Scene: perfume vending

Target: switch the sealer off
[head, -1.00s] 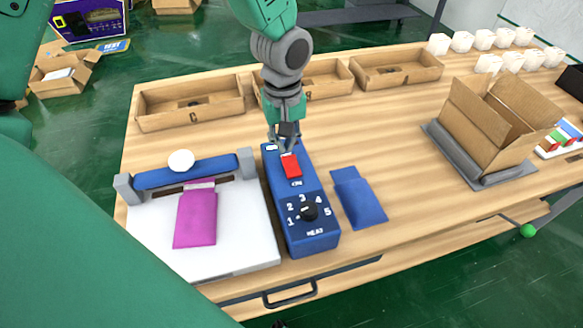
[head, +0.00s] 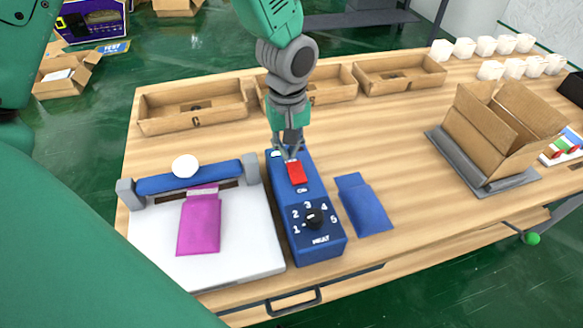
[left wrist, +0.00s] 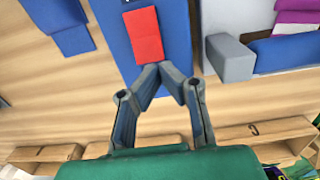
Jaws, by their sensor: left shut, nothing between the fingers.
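The sealer's blue control box (head: 318,243) stands on the table, with a red switch (head: 296,173) toward its far end and a black heat dial (head: 314,217) nearer the front. The sealer's white bed (head: 262,240) with a blue bar lies to its left. My left gripper (head: 291,155) is shut and empty, at the far edge of the red switch. In the left wrist view the closed fingertips (left wrist: 160,70) are right beside the red switch (left wrist: 145,35); I cannot tell whether they touch it. My right gripper is not in view.
A magenta pouch (head: 199,225) lies on the white bed and a blue pouch (head: 364,205) lies right of the control box. Low cardboard trays (head: 193,123) line the back. An open carton (head: 505,145) stands at right.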

